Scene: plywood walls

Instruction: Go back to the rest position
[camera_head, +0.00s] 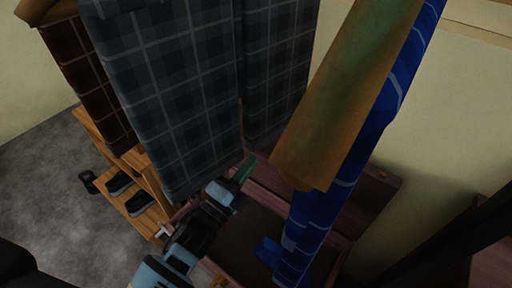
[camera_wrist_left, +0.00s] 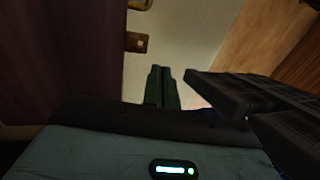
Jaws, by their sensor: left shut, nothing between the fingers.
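My left gripper (camera_head: 246,168) shows in the middle of the head view, with my arm coming up from the lower left. Its dark green fingers are together and empty, just below the grey plaid cloth and over the edge of a dark wooden chest. In the left wrist view the same two fingers (camera_wrist_left: 163,86) stand side by side against a pale surface, with nothing between them. My right gripper does not show in either view.
Grey plaid cloths (camera_head: 165,85), a brown-green cloth (camera_head: 340,100) and a blue striped cloth (camera_head: 330,200) hang close around the left gripper. Below is the dark wooden chest (camera_head: 370,195). A wooden rack (camera_head: 150,215) with dark shoes (camera_head: 118,183) stands left; grey floor (camera_head: 50,200) is clear there.

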